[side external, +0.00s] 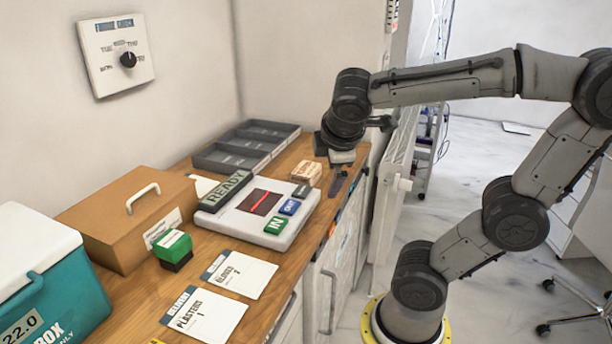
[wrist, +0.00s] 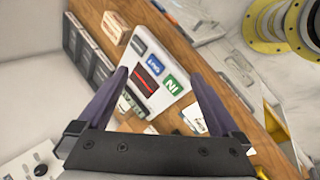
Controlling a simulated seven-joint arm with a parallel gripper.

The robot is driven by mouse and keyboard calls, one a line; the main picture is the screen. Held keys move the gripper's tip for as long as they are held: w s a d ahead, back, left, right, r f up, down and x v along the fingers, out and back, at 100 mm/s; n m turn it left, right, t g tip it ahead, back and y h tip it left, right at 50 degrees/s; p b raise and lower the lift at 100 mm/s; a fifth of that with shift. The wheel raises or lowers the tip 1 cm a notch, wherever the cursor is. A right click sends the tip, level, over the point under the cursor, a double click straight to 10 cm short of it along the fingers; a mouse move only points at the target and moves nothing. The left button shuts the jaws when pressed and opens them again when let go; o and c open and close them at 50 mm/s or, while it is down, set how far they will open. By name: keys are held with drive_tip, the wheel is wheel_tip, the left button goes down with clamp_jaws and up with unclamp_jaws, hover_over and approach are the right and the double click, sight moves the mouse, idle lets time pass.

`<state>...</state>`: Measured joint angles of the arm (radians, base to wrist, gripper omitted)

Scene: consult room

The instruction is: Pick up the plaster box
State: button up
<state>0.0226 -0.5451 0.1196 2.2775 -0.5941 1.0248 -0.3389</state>
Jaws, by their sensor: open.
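A small tan box with reddish lettering (side external: 306,172) sits on the wooden counter behind the white panel. It also shows at the upper left of the wrist view (wrist: 114,27). Its lettering is too small to read, so I cannot tell if it is the plaster box. A green-topped box with a dark lower part (side external: 173,250) stands by the brown case; its label is unreadable too. My gripper (side external: 338,185) hangs over the counter's right edge, to the right of the tan box and apart from it. In the wrist view my gripper (wrist: 158,73) is open and empty.
The white panel (side external: 242,226) carries coloured buttons and a READY bar. Grey trays (side external: 245,146) lie behind it.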

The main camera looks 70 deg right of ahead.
sight(307, 168)
drive_tip(key=w+d+f+n+g+h, duration=0.3)
drive_tip(key=w+d+n+h, duration=0.5)
drive_tip(key=w+d, duration=0.55)
drive_tip(key=w+f+n, duration=0.1)
drive_tip(key=f, duration=0.2)
drive_tip(key=w+d+f+n, duration=0.1)
drive_tip(key=f, duration=0.2)
drive_tip(key=w+d+f+n, duration=0.1)
drive_tip(key=f, duration=0.2)
drive_tip(key=shift+w+d+f+n+g, duration=0.1)
drive_tip(key=shift+d+f+n+g, duration=0.2)
drive_tip(key=shift+f+g, duration=0.1)
drive_tip(key=x, duration=0.7)
drive_tip(key=shift+d+f, duration=0.2)
drive_tip(key=shift+d, duration=0.1)
drive_tip(key=shift+x, duration=2.9)
drive_tip(key=c, duration=1.2)
